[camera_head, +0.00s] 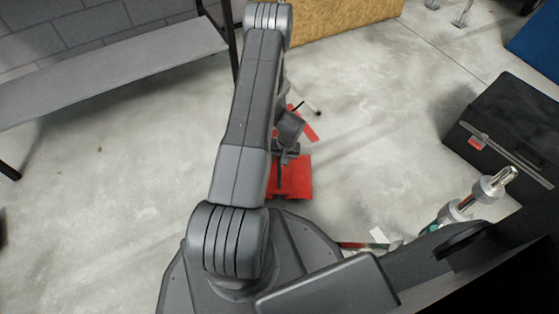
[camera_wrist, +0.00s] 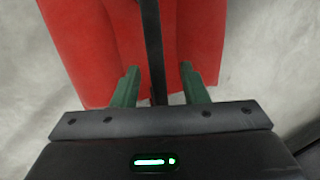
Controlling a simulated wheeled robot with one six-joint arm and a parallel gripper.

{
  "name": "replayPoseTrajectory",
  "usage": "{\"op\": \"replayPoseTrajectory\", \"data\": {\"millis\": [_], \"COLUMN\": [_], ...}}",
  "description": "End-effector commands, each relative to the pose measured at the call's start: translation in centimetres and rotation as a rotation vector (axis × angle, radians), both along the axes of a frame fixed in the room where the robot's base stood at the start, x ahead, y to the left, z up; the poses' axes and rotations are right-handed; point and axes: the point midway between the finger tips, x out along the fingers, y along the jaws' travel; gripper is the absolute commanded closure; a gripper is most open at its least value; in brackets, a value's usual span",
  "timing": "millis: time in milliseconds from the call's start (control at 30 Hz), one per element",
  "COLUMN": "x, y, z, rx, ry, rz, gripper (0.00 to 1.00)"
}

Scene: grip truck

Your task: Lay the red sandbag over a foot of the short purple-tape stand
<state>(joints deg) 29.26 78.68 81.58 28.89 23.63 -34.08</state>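The red sandbag (camera_head: 300,178) lies on the concrete floor just beyond my base, partly hidden under my arm. In the wrist view the red sandbag (camera_wrist: 92,45) fills the upper middle, with a black strap (camera_wrist: 154,45) running along its middle. My gripper (camera_wrist: 159,74) is over the near end of the bag. Its two green fingers are apart, one on each side of the strap, with gaps between. In the head view my gripper (camera_head: 288,157) is mostly hidden by the arm. I cannot make out a purple-tape stand.
A grey bench (camera_head: 110,70) stands at the left and a black case (camera_head: 510,125) at the right. A metal stand with green tape (camera_head: 456,210) is at the lower right. Floor at the left is clear.

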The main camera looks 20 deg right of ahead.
Motion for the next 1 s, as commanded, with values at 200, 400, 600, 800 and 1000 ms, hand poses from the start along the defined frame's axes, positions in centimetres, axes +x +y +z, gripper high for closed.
{"op": "replayPoseTrajectory", "data": {"millis": [200, 400, 600, 800, 1000], "x": [-0.3, -0.3, -0.5, -0.8, -1.0], "y": [0.1, -0.2, -1.0, -1.8, -2.3], "z": [-0.3, 1.6, 6.1, 10.4, 12.9], "rx": [0.002, 0.002, 0.000, 0.000, 0.000], "ry": [0.005, 0.003, 0.000, 0.000, 0.001], "rz": [0.000, 0.000, 0.000, -0.001, 0.000], "gripper": [0.60, 0.60, 0.60, 0.60, 0.60]}}
